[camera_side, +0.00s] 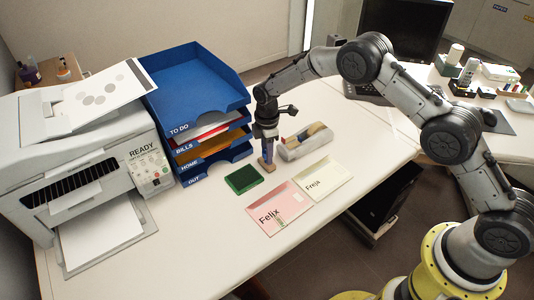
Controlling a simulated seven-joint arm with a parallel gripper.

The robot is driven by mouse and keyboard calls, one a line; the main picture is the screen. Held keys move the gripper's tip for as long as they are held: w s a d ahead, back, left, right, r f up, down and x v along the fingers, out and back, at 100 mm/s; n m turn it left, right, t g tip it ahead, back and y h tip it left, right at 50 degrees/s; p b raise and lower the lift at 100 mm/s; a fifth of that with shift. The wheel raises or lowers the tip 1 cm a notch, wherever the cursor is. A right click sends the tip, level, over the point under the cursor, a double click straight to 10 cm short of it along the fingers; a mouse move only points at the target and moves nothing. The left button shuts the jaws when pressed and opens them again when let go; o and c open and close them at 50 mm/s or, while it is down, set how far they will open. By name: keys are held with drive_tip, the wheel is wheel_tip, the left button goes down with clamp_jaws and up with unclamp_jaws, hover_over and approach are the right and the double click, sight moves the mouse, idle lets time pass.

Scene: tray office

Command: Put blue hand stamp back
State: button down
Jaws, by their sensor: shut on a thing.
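My gripper (267,137) points down in front of the blue tray stack and is shut on the blue hand stamp (267,157). The stamp is upright, with a dark blue body and a tan base at its lower end. Its base is at or just above the desk; I cannot tell whether it touches. A green stamp pad (244,179) lies on the desk to the left of the stamp and nearer the camera. The upper part of the stamp is hidden between the fingers.
A blue letter tray stack (205,85) stands behind left. A tape dispenser (304,141) is close right of the stamp. A pink envelope (279,207) and a cream envelope (322,181) lie in front. A printer (90,150) fills the left. The desk's front is clear.

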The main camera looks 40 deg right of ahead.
drive_tip(key=shift+f, duration=0.35)
drive_tip(key=c, duration=0.6)
unclamp_jaws()
drive_tip(key=shift+o, duration=0.2)
drive_tip(key=shift+r, duration=0.15)
drive_tip(key=s+d+r+m+t, duration=0.1)
drive_tip(key=s+d+r+m, duration=0.15)
drive_tip(key=r, duration=0.95)
drive_tip(key=s+d+r+m, duration=0.1)
drive_tip(key=s+r, duration=0.2)
drive_tip(key=r, duration=0.8)
drive_tip(key=s+d+r+m+t, duration=0.2)
drive_tip(key=s+d+r+m, duration=0.15)
drive_tip(key=s+r, duration=0.7)
drive_tip(key=s+d+f+m+t, duration=0.1)
drive_tip(key=s+m, duration=0.3)
drive_tip(key=s, duration=0.7)
drive_tip(key=s+d+f+m+t, duration=0.1)
drive_tip(key=s+m, duration=0.3)
drive_tip(key=s, duration=0.8)
drive_tip(key=shift+d+f+t, duration=0.3)
drive_tip(key=shift+d, duration=0.05)
